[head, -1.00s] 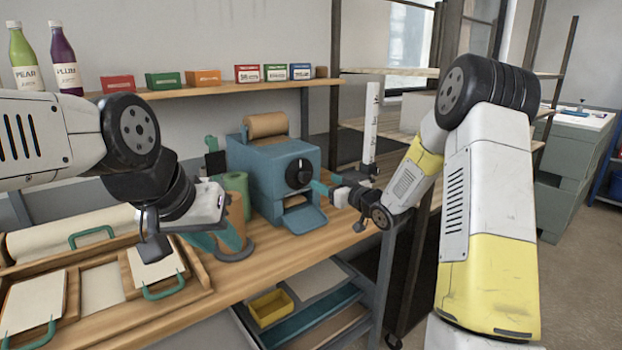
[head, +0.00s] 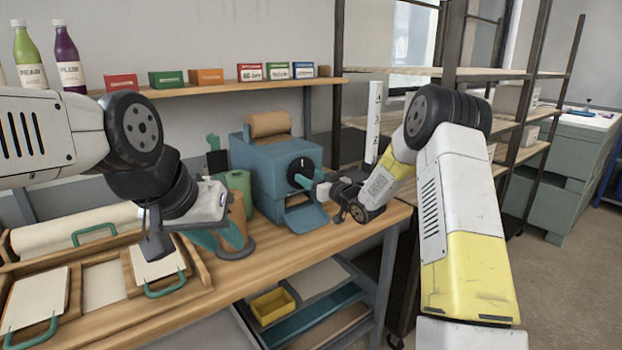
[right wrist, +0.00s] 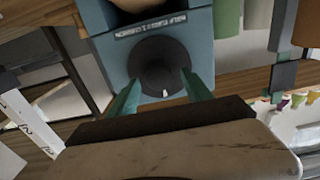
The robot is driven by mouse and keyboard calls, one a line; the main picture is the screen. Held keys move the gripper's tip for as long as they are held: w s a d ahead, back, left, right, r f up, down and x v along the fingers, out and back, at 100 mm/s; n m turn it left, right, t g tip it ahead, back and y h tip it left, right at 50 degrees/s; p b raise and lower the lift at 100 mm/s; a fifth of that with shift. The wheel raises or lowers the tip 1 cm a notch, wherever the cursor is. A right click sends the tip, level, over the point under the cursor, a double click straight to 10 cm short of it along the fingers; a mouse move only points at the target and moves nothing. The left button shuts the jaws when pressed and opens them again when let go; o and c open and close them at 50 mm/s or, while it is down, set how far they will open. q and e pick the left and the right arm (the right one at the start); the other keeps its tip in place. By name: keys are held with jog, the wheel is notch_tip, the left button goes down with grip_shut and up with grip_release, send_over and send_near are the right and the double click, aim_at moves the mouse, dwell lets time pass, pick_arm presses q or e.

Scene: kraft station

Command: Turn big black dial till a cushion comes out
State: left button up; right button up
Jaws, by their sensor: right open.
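The blue machine (head: 262,178) stands on the wooden bench with a brown paper roll on top. The tray-like outlet (head: 306,218) below shows no cushion. My left gripper (head: 205,236) hangs over the bench, left of the machine; its opening is unclear.
Wooden trays with green handles (head: 165,284) lie at the bench's left. A green roll (head: 238,184) and a brown cone-like roll (head: 234,236) stand left of the machine. A white numbered post (head: 374,122) stands behind my right arm. A yellow bin (head: 272,306) sits below.

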jog(key=shift+c, duration=0.2)
grip_shut()
jog(key=shift+m, duration=0.4)
jog(key=m, duration=0.3)
jog(key=shift+d+m, duration=0.1)
jog(key=shift+m, duration=0.2)
jog(key=m, duration=0.5)
jog(key=shift+w+d+f+m, duration=0.1)
jog(key=shift+m, duration=0.2)
jog(key=m, duration=0.4)
jog(key=shift+f, duration=0.1)
jog(key=m, duration=0.5)
jog(key=shift+m, duration=0.4)
jog(key=shift+f, duration=0.1)
